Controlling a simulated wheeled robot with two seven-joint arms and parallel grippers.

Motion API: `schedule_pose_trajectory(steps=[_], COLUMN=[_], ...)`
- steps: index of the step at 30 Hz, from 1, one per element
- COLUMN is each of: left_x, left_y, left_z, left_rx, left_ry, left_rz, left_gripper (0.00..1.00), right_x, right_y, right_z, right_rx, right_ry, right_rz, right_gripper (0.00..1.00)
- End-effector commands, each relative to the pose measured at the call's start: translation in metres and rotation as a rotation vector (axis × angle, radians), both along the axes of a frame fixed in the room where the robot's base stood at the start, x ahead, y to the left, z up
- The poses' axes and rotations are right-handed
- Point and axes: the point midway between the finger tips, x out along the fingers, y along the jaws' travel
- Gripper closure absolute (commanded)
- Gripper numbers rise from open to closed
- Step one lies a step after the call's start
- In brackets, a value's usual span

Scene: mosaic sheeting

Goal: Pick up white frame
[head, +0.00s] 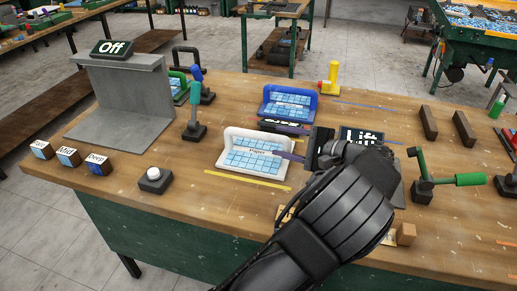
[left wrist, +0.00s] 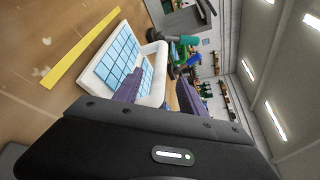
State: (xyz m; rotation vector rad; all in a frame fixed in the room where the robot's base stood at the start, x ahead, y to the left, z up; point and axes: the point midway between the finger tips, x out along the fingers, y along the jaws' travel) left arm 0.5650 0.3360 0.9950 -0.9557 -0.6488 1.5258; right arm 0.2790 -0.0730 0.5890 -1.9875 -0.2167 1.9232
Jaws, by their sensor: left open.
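The white frame (head: 232,141) lies on the wooden bench, holding a grid of light blue tiles, with a raised white back bar. My left gripper (head: 290,150) is open at the frame's right end, with a purple finger close to the tiles. In the left wrist view, the white frame (left wrist: 98,74) lies beyond the left finger, and its white bar shows in the gap between the two fingers of the left gripper (left wrist: 160,84). I cannot tell whether the fingers touch it. My right gripper is not in view.
A blue frame (head: 273,92) with tiles stands just behind. A green-handled lever (head: 468,179) is at right. A yellow strip (head: 245,179) lies in front.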

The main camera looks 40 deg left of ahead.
Motion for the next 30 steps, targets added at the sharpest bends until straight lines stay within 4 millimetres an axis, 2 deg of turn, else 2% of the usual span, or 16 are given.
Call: schedule_pose_trajectory(steps=[7,19,27,30], left_x=[-0.001,0.0,0.001,0.001], left_y=[0.023,0.03,0.067,0.074], left_z=[-0.004,-0.005,-0.012,-0.015], left_rx=[0.001,0.0,0.001,0.0], left_ry=[0.001,0.0,0.002,0.0], left_rz=[0.003,0.002,0.004,0.002], left_gripper=[0.51,0.51,0.51,0.51], right_x=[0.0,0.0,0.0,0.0], right_y=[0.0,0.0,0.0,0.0], right_z=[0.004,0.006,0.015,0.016], right_rx=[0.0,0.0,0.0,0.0], right_ry=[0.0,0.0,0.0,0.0], right_rz=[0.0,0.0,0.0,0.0], right_gripper=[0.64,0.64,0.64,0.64])
